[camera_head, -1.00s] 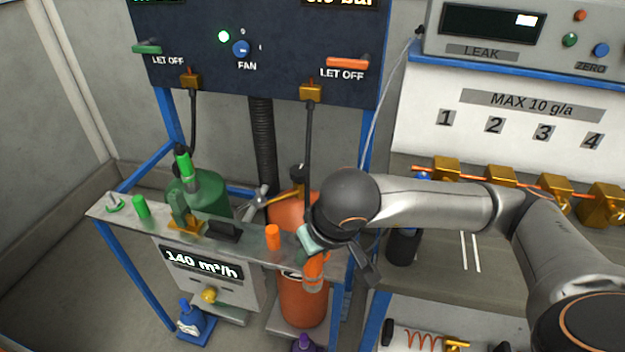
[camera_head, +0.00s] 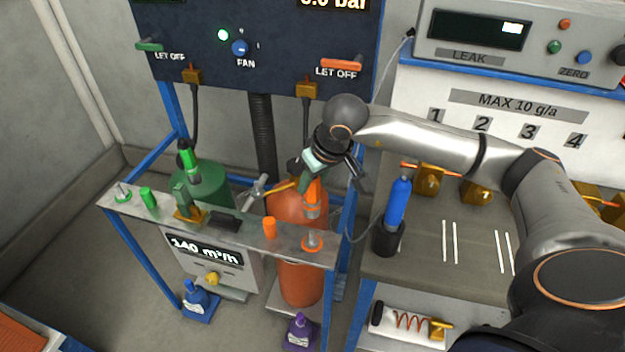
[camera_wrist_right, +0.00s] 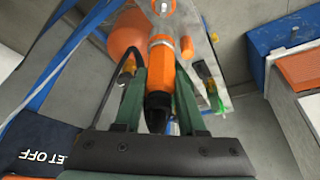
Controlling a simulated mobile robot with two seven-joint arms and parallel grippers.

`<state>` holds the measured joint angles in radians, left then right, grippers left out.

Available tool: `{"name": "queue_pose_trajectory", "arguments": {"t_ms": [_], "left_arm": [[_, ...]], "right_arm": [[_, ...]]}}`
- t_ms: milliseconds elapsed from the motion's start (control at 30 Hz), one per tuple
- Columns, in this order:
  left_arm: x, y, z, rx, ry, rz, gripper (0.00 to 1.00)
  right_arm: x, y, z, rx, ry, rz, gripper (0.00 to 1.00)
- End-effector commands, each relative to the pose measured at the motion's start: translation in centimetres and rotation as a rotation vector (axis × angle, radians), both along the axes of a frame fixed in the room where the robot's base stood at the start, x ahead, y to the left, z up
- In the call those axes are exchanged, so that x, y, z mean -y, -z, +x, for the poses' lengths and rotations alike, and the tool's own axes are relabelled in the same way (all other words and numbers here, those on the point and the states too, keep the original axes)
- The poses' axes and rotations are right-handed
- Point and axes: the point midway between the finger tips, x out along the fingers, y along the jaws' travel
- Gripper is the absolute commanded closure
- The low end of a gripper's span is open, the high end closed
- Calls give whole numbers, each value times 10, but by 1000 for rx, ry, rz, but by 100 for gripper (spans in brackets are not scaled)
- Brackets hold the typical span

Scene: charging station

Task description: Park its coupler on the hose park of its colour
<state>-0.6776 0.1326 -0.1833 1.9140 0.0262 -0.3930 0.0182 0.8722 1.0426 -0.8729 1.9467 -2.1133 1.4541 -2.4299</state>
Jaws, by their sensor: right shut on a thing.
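In the right wrist view the coupler (camera_wrist_right: 162,60) sits between the two green fingers of the gripper (camera_wrist_right: 159,85). The orange hose park (camera_head: 312,242), a small peg on an orange ring, stands on the right end of the metal shelf (camera_head: 248,238). The coupler is above this park with a visible gap in the head view. The green hose park (camera_head: 122,194) is at the shelf's left end. My left gripper is not in view.
An orange stub (camera_head: 269,228) and a black holder (camera_head: 225,219) stand left of the orange park. The orange cylinder (camera_head: 300,282) is behind and below the shelf. A blue torch-like tool (camera_head: 396,205) stands to the right. A dark hose hangs from the panel (camera_head: 250,60).

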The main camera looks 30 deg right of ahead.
Motion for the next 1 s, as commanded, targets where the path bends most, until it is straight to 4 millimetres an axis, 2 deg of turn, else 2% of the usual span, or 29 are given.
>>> {"name": "queue_pose_trajectory", "arguments": {"t_ms": [600, 1000], "left_arm": [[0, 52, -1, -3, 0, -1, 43], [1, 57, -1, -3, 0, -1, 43]], "right_arm": [[0, 52, 0, 3, 1, 0, 100], [0, 57, 0, 3, 1, 0, 100]]}}
